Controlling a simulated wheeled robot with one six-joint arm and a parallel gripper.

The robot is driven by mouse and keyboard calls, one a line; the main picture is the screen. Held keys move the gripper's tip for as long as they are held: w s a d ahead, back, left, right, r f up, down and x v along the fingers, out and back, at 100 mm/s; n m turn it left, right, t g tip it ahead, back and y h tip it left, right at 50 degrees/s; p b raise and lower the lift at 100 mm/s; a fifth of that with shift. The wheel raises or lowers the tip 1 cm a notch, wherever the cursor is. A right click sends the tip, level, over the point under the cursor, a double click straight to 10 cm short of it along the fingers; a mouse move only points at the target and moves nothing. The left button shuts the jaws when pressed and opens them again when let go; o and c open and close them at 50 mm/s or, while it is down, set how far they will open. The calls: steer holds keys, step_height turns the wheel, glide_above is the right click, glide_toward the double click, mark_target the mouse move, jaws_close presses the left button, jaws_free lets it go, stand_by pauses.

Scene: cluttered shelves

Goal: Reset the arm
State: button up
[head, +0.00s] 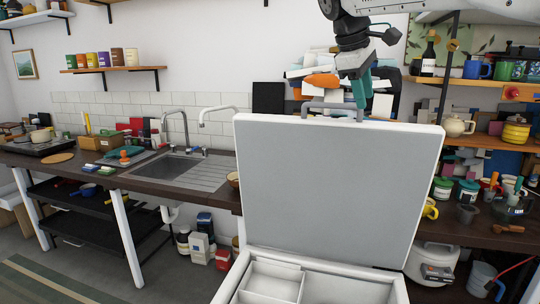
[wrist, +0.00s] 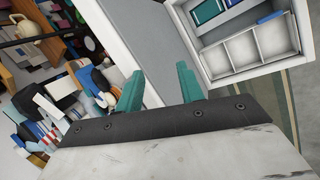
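My gripper (head: 359,92) has teal fingers and points down at the top edge of a raised lid in the head view. The grey lid (head: 338,190) with a white rim stands upright on a white chest (head: 232,280). A grey handle (head: 322,103) sits on the lid's top edge, and one finger overlaps its right end; I cannot tell whether they touch. In the wrist view my gripper (wrist: 160,88) has its two fingers wide apart, with nothing visibly clamped between them. The lid (wrist: 170,45) and the chest's open compartments (wrist: 245,48) lie beyond.
A sink (head: 180,168) in a dark counter stands at the left. Crowded shelves with a cream teapot (head: 457,126) and a blue mug (head: 474,69) are at the right. A pile of books and boxes (head: 318,68) is behind my gripper. Floor shows at lower left.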

steer(key=s+d+f+m+y, duration=0.1)
steer(key=s+d+f+m, duration=0.15)
steer(key=s, duration=0.45)
steer(key=s+d+f+m+g, duration=0.1)
steer(key=s+f, duration=0.3)
steer(key=s, duration=0.2)
steer(key=s+d+f+m+y, duration=0.1)
steer(key=s+f, duration=0.2)
steer(key=s, duration=0.4)
steer(key=s+f+m+y, duration=0.2)
steer(key=s+f+m, duration=0.3)
steer(key=s+f, duration=1)
steer(key=shift+s, duration=0.7)
steer(key=shift+f+m, duration=0.1)
steer(key=shift+m, duration=0.15)
